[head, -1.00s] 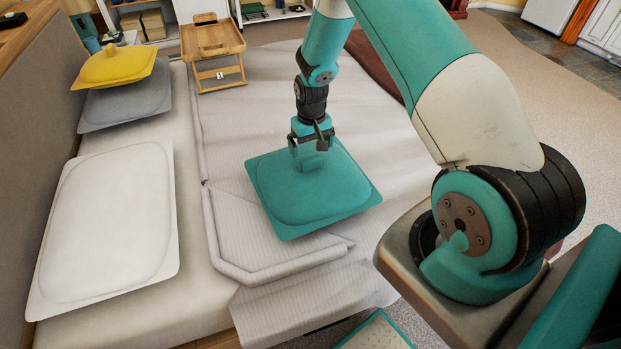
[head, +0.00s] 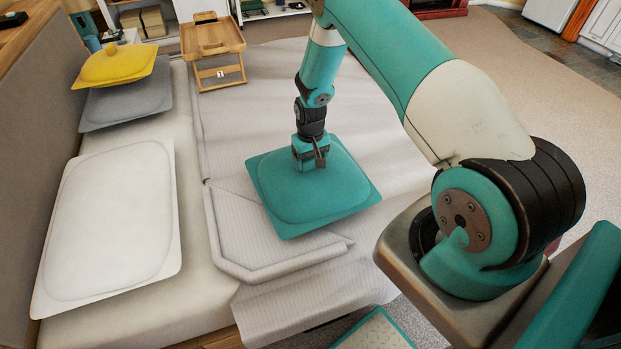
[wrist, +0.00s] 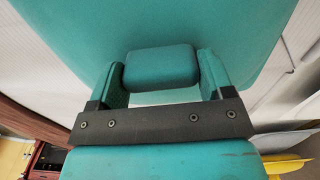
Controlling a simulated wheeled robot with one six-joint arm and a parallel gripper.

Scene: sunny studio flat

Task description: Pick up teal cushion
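The teal cushion (head: 330,205) lies flat on the bed, with a raised teal block at its middle. In the wrist view the cushion (wrist: 200,22) fills the upper middle, and its block (wrist: 160,68) sits between my two fingers. My gripper (head: 309,166) points straight down over the middle of the cushion and hides the block in the head view. In the wrist view my gripper (wrist: 163,78) has its fingers wide apart, one on each side of the block and very close to it. Any contact is hard to make out.
A white cushion (head: 110,222) lies at the near left of the bed. A grey cushion (head: 128,103) and a yellow cushion (head: 118,66) are at the far left. A wooden tray table (head: 212,40) stands at the back. The light bedspread (head: 265,125) around the teal cushion is clear.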

